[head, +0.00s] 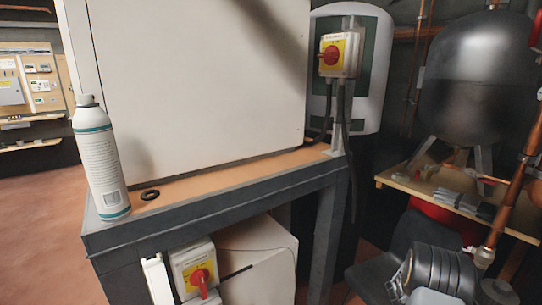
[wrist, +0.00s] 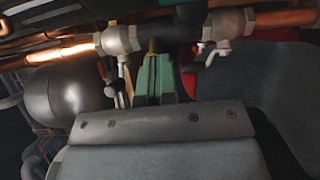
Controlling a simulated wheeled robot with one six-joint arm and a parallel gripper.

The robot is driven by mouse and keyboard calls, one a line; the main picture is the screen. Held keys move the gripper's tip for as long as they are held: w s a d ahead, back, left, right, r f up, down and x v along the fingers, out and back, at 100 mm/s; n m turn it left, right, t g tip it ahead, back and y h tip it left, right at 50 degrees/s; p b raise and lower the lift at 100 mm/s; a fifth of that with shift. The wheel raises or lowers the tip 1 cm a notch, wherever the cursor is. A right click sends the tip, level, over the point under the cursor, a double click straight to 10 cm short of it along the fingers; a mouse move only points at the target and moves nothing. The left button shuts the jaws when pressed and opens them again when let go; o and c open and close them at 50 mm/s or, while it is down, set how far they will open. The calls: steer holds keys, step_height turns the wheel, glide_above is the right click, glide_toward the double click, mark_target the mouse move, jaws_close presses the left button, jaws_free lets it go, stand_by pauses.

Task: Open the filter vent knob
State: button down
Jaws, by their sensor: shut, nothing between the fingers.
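In the wrist view my gripper (wrist: 154,72) shows its green fingers shut and empty, pointing up the picture towards a run of pipe. A small brass-coloured piece (wrist: 153,45) shows just past the fingertips. I cannot tell whether it is the filter vent knob, or whether the fingers touch it. A silvery valve body (wrist: 120,40) sits on the pipe to the left of the fingers, and another valve (wrist: 227,24) sits to the right. I cannot make out the fingers in the head view, and no filter vent knob is clear there.
Copper pipe (wrist: 72,52) runs across the top of the wrist view, with a dark rounded vessel (wrist: 68,97) at left. A bottle (head: 101,165) stands on the bench at left.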

steer(key=shift+d+r+b, duration=0.2)
steer(key=shift+r+b, duration=0.65)
steer(key=shift+b, duration=0.85)
steer(key=shift+d+r+b, duration=0.2)
steer(key=shift+r+b, duration=0.6)
steer(key=shift+b, duration=0.85)
steer(key=shift+s+f+b, duration=0.15)
steer(key=shift+s+b, duration=0.1)
steer(key=shift+b, duration=0.45)
steer(key=a, duration=0.2)
steer(key=a+b, duration=0.1)
steer(key=a, duration=0.2)
steer(key=shift+s+a+f+b, duration=0.2)
steer(key=shift+a+f+b, duration=0.1)
steer(key=shift+a+b, duration=0.1)
